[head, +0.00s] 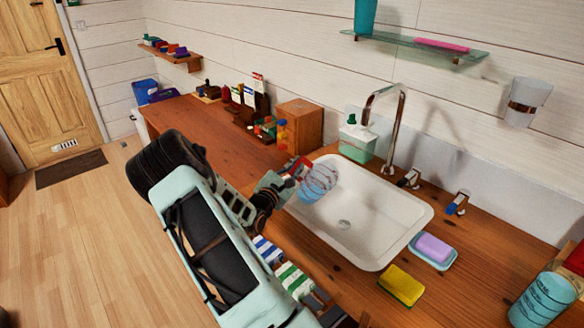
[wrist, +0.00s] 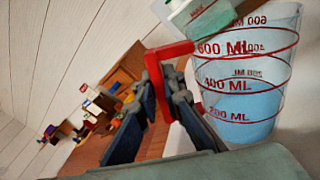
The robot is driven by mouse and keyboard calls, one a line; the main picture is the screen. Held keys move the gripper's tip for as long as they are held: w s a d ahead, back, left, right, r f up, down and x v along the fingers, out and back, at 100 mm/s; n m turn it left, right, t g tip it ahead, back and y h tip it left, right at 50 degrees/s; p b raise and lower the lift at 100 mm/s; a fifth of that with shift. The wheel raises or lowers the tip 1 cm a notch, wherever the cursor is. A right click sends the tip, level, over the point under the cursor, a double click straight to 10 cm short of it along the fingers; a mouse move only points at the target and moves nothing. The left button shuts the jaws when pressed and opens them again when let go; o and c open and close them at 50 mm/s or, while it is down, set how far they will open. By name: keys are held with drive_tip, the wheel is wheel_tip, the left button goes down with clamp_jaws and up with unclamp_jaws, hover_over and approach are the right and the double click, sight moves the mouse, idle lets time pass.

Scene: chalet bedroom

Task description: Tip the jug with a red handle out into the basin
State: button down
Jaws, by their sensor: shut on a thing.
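The clear jug (head: 318,182) has red rings and red volume marks. It is held over the left end of the white basin (head: 405,215) and looks tilted in the head view. In the wrist view the jug (wrist: 245,70) fills the right side, with blue liquid in its lower part. Its red handle (wrist: 168,50) is between the fingers of my gripper (wrist: 165,95), which is shut on it. My gripper also shows in the head view (head: 285,180), just left of the jug. I see no liquid stream leaving the jug.
A soap dispenser (head: 356,140) and a tall chrome tap (head: 400,110) stand behind the basin. A purple soap on a dish (head: 433,248) and a yellow sponge (head: 401,285) lie at its front right. Folded striped cloths (head: 290,278) lie near my arm. A wooden box (head: 300,122) stands behind left.

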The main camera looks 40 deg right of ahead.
sight(302, 162)
drive_tip(key=shift+s+d+r+m, duration=0.25)
drive_tip(key=shift+s+r+m, duration=0.15)
drive_tip(key=shift+s+r, duration=0.15)
drive_tip(key=shift+s+d+r+m, duration=0.25)
drive_tip(key=shift+s+r+m, duration=0.15)
drive_tip(key=shift+r, duration=0.25)
drive_tip(key=shift+s+d+r+m, duration=0.2)
drive_tip(key=shift+s+r+m, duration=0.15)
drive_tip(key=shift+r+m, duration=0.25)
drive_tip(key=shift+s+d+r+m, duration=0.15)
drive_tip(key=shift+s+r+m, duration=0.25)
drive_tip(key=shift+r+m, duration=0.25)
drive_tip(key=shift+s+d+r+m, duration=0.2)
drive_tip(key=shift+s+r+m, duration=0.2)
drive_tip(key=shift+r, duration=0.3)
drive_tip(key=shift+s+d+r+m+b, duration=0.3)
drive_tip(key=shift+s+r+m+b, duration=0.3)
drive_tip(key=shift+r+m+b, duration=0.3)
drive_tip(key=s+d+r+m+b, duration=0.2)
drive_tip(key=s+m+b, duration=0.3)
drive_tip(key=b, duration=0.5)
drive_tip(key=s+d+r+m+b, duration=0.3)
drive_tip(key=s+b, duration=0.3)
drive_tip(key=b, duration=0.4)
drive_tip(key=shift+d+m+b, duration=0.2)
drive_tip(key=shift+m+b, duration=0.15)
drive_tip(key=shift+m, duration=0.5)
